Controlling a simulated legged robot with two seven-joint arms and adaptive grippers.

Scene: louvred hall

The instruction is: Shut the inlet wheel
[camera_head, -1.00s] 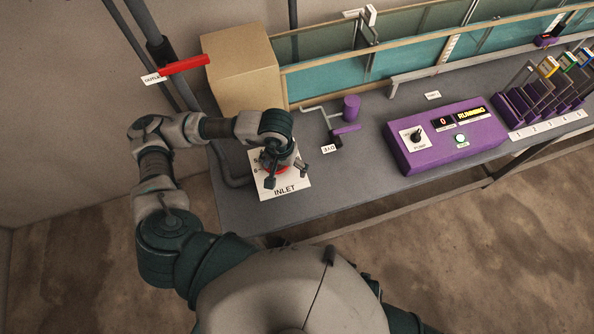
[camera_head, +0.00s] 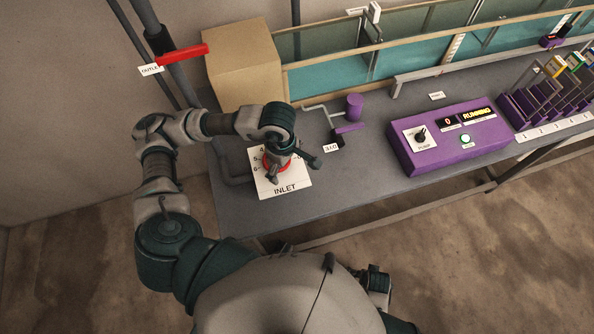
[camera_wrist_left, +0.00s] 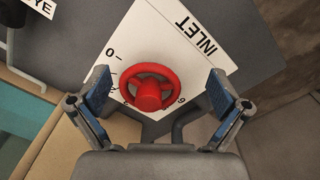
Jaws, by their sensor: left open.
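The red inlet wheel (camera_wrist_left: 149,97) sits on a white plate marked INLET (camera_wrist_left: 188,52), with several numbered marks around it. In the wrist view my left gripper (camera_wrist_left: 158,75) is open, its two blue-padded fingers apart on either side of the wheel and not closed on it. In the head view the left gripper (camera_head: 294,168) hangs over the plate (camera_head: 284,184) and hides much of the wheel. Whether the fingers reach down to wheel height is unclear. My right gripper is not in view.
A cardboard box (camera_head: 242,67) stands behind the arm, near a red OUTLET lever (camera_head: 182,54) on a pipe. A purple pump panel (camera_head: 452,143) reading RUNNING is to the right. A small purple-handled fitting (camera_head: 350,128) stands between. The bench front is clear.

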